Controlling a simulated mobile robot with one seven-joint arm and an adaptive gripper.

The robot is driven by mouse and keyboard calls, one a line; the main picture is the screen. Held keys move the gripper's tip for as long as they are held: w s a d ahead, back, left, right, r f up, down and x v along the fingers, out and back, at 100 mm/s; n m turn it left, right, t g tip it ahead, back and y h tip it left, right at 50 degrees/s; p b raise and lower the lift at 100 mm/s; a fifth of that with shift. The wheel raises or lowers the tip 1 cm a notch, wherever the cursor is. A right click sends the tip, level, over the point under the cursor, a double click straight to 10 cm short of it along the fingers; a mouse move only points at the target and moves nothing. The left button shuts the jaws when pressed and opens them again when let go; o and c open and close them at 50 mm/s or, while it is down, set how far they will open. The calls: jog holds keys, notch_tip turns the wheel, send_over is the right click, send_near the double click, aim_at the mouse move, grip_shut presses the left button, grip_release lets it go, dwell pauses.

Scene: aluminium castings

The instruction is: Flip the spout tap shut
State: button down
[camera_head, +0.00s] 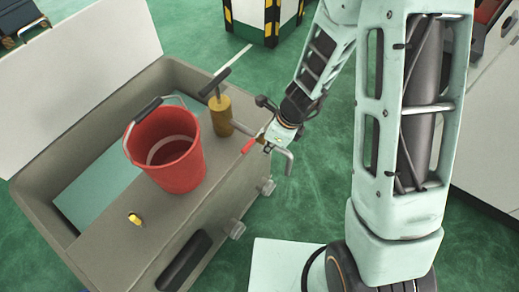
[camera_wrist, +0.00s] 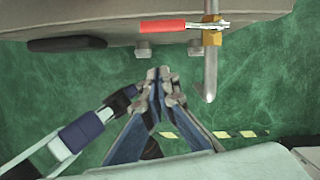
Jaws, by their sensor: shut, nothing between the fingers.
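The spout tap has a red lever handle (camera_wrist: 177,26), a brass body (camera_wrist: 212,38) and a grey spout pipe (camera_wrist: 210,72). In the wrist view the lever lies crosswise to the pipe and points left from the body. In the head view the red handle (camera_head: 249,145) shows at the tank's right end, with the bent spout (camera_head: 288,160) beside it. My gripper (camera_wrist: 158,74) is shut and empty in the wrist view. Its fingertips appear below the lever and left of the spout, apart from both. In the head view the fingertips are hard to make out.
The grey tank (camera_head: 120,238) carries a red bucket (camera_head: 172,170), a brass hand pump (camera_head: 221,115) and a small yellow fitting (camera_head: 134,219). A black handle (camera_wrist: 66,44) and grey lugs (camera_wrist: 143,50) stick out from its side near my gripper. Green floor lies open beside it.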

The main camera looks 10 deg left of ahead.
jog(key=p+v, duration=0.2)
jog(key=v, duration=0.6)
jog(key=shift+r, duration=0.2)
jog(key=shift+a, duration=0.1)
